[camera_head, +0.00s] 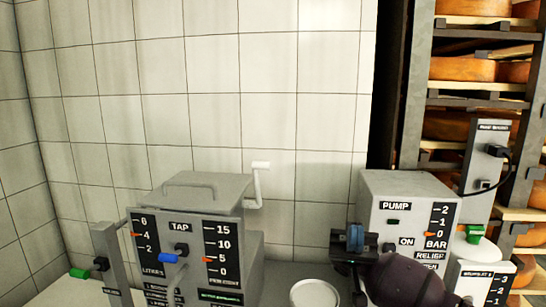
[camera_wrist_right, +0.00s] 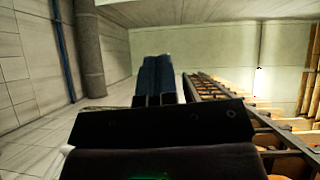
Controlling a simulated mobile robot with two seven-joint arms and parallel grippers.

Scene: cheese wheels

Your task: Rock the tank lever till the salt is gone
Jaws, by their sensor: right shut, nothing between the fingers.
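The grey tank (camera_head: 205,190) stands at the left centre in the head view, with a TAP label, a LITERS scale and a percent scale. The red pointer on the percent scale is near 5; the one on the LITERS scale is near 4. A white cranked lever (camera_head: 257,187) stands upright at the tank's right side, its grip at the top. My right gripper (camera_head: 355,238) is shut and empty in front of the pump box, right of the lever and apart from it. Its blue fingers (camera_wrist_right: 157,80) also show in the right wrist view. My left gripper is not in view.
The pump box (camera_head: 410,187) stands right of the tank, partly hidden by my right arm. A white round vessel (camera_head: 314,293) sits between them at the bottom edge. A blue tap handle (camera_head: 168,258) sticks out in front. Cheese racks (camera_head: 475,105) fill the right.

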